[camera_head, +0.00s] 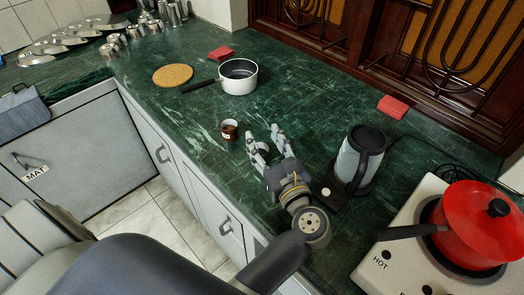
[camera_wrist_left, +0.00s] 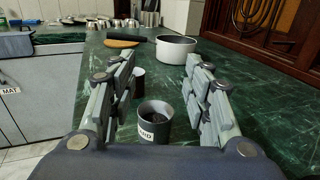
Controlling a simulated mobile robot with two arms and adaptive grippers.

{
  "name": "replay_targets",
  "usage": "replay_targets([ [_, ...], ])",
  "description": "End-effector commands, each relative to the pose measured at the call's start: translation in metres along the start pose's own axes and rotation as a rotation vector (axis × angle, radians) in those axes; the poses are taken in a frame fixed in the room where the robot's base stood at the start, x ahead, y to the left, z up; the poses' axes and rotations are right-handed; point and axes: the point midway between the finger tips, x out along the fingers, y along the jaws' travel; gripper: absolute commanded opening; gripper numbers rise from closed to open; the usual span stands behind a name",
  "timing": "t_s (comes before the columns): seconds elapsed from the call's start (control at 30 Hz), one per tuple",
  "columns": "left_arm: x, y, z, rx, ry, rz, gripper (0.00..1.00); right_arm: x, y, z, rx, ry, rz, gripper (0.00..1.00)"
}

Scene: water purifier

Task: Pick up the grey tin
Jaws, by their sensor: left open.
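The grey tin (camera_wrist_left: 155,122) stands upright on the counter in the left wrist view, between the two fingers of my left gripper (camera_wrist_left: 159,78). It is open at the top, dark inside, and has a white label partly cut off from sight. My left gripper is open, with a finger on either side of the tin; I see no clear contact. In the head view the left gripper (camera_head: 268,137) is low over the counter, and I cannot make out the grey tin there. My right gripper is not in view.
A small brown tin (camera_head: 229,130) stands left of the gripper. A white pot (camera_head: 240,80), cork mat (camera_head: 173,75) and red cloth (camera_head: 221,53) lie farther back. A kettle (camera_head: 358,158) stands close on the right, with a red pan (camera_head: 478,225) on the hob (camera_head: 385,262).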

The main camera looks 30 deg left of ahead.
Motion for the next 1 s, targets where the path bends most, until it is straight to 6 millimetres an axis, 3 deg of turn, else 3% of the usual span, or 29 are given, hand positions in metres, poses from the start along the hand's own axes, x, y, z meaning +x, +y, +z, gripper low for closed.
replay_targets([
  [0.2, 0.000, 0.000, -0.046, 0.009, -0.004, -0.003, 0.45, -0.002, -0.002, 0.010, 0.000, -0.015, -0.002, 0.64],
  [0.33, 0.001, 0.001, -0.065, 0.007, -0.004, -0.001, 0.45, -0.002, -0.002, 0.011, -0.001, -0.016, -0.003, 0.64],
  [0.57, 0.019, 0.001, -0.061, 0.004, -0.006, 0.000, 0.45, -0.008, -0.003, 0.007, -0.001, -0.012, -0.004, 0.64],
  [0.8, 0.059, 0.001, -0.059, 0.006, -0.007, -0.001, 0.45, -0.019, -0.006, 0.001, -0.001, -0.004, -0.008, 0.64],
  [1.0, 0.075, 0.001, -0.061, 0.005, -0.005, -0.001, 0.45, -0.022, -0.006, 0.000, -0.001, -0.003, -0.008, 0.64],
])
